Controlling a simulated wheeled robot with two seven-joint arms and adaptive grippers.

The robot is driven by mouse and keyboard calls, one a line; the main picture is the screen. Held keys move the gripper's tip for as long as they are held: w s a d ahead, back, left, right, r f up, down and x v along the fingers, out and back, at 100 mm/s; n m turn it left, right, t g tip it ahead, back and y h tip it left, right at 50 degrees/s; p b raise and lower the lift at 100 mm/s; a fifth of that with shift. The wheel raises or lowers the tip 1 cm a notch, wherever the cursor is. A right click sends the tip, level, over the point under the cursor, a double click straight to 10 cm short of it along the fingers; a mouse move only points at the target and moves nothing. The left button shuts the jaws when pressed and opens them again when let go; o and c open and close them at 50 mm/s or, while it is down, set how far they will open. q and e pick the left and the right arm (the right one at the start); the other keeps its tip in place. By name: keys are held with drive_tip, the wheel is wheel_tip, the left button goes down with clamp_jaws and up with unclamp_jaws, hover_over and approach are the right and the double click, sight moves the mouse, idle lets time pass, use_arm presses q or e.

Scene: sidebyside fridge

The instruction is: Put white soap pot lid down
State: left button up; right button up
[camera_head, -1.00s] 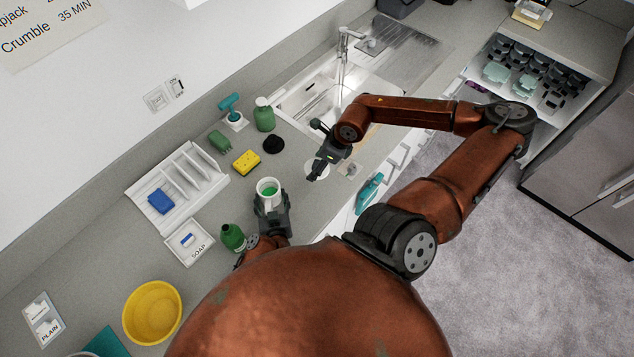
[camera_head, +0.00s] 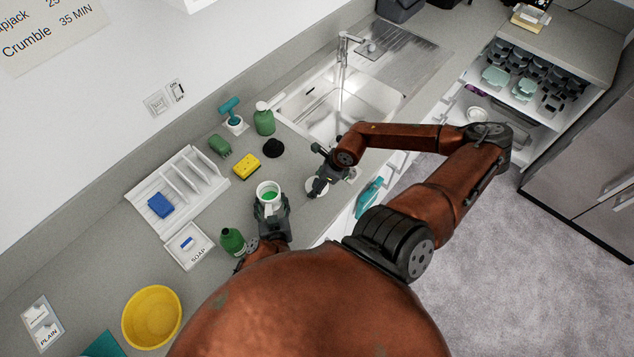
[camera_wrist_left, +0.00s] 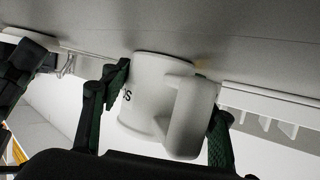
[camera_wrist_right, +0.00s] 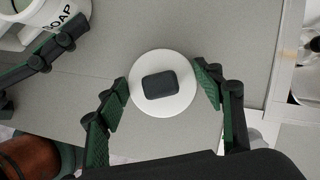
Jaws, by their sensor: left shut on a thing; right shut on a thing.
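The white soap pot lid (camera_wrist_right: 160,108), a round disc with a dark knob, is between the fingers of my right gripper (camera_wrist_right: 165,86), which is shut on it. In the head view the lid (camera_head: 312,187) is low over the counter's front part, partly hidden by the gripper; I cannot tell whether it touches the counter. The white soap pot (camera_head: 268,190), with green inside, stands upright to the left of the lid. My left gripper (camera_head: 271,208) is shut around it. The pot's handle shows in the left wrist view (camera_wrist_left: 188,115).
A black round item (camera_head: 273,148), yellow sponge (camera_head: 246,166) and green bottle (camera_head: 232,241) are near the pot. The white rack (camera_head: 180,187) is left, the sink (camera_head: 345,105) behind right. The counter between pot and sponge is clear.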

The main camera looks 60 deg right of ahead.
drive_tip(key=shift+f, duration=0.15)
drive_tip(key=o, duration=1.3)
drive_tip(key=v, duration=1.2)
use_arm(q)
drive_tip(key=o, duration=1.6)
drive_tip(key=shift+o, duration=0.2)
